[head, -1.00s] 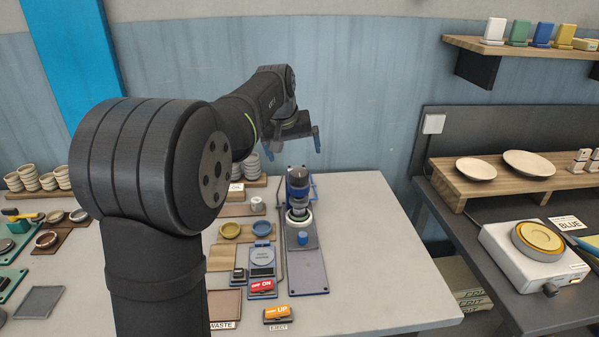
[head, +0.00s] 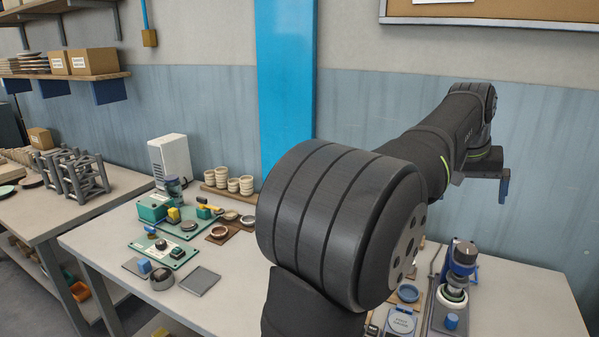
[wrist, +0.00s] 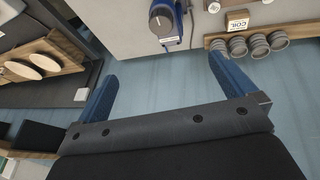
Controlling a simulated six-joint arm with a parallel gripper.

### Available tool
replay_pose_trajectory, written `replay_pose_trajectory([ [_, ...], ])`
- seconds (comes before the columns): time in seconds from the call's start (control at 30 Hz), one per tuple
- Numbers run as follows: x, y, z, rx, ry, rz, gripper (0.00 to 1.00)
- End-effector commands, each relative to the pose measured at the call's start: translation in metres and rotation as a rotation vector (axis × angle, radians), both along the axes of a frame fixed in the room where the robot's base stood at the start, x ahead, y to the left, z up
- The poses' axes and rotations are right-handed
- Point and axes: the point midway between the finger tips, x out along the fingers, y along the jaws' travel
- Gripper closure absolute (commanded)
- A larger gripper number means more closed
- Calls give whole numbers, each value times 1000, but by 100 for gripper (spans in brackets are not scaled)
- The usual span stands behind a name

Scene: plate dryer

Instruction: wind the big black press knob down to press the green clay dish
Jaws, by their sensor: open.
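My gripper (head: 502,182) hangs high at the right of the head view, above and behind the table. In the wrist view its two blue fingers (wrist: 165,78) stand wide apart with nothing between them. A blue press-like stand (head: 461,258) with a dark round top is below it on the table's right part. In the wrist view the stand's dark round knob (wrist: 161,21) shows at the top, beyond the fingers and not touched. I cannot make out a green clay dish on it; my arm hides part of the table.
Green stations (head: 165,250) and a grey tray (head: 198,281) are on the table's left part. Stacked cups (head: 233,184) stand behind them. A second table (head: 90,213) with grey racks is further left. The air around my gripper is free.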

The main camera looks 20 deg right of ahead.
Motion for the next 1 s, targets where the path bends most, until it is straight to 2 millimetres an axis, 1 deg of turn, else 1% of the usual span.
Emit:
replay_pose_trajectory([
  [0.03, 0, 0, 0, 0, 0, 0, 4],
  [0.17, 0, 0, 0, 0, 0, 0, 29],
  [0.37, 1, 0, -1, -1, -3, 2, 30],
  [0.47, 13, -2, -9, -14, -32, 23, 30],
  [0.57, 40, -3, -27, -43, -105, 67, 30],
  [0.7, 91, -1, -56, -111, -260, 130, 30],
  [0.8, 123, 2, -74, -165, -376, 147, 30],
  [0.9, 148, 6, -91, -222, -482, 142, 30],
  [1.0, 165, 10, -105, -287, -578, 116, 30],
])
